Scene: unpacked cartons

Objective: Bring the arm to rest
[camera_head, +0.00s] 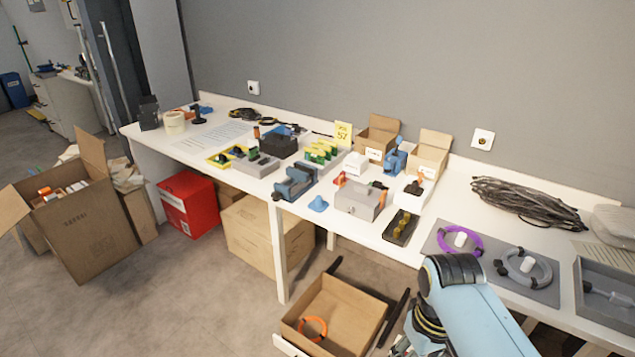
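My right arm (470,305) comes in from the bottom right, light blue with a black joint, in front of the table's edge. It bends downward there, and its lower end reaches the bottom edge of the picture beside an open carton on the floor. A small grey part that looks like my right gripper (400,346) shows at the bottom edge; most of it is cut off, so its fingers cannot be read. My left arm and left gripper are not in view.
A long white table (360,235) bears tools, small boxes, cable coils and grey trays. An open carton (345,305) with an orange ring stands on the floor by my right arm. A red box (188,204) and a large carton (85,235) stand left. Floor is clear at lower left.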

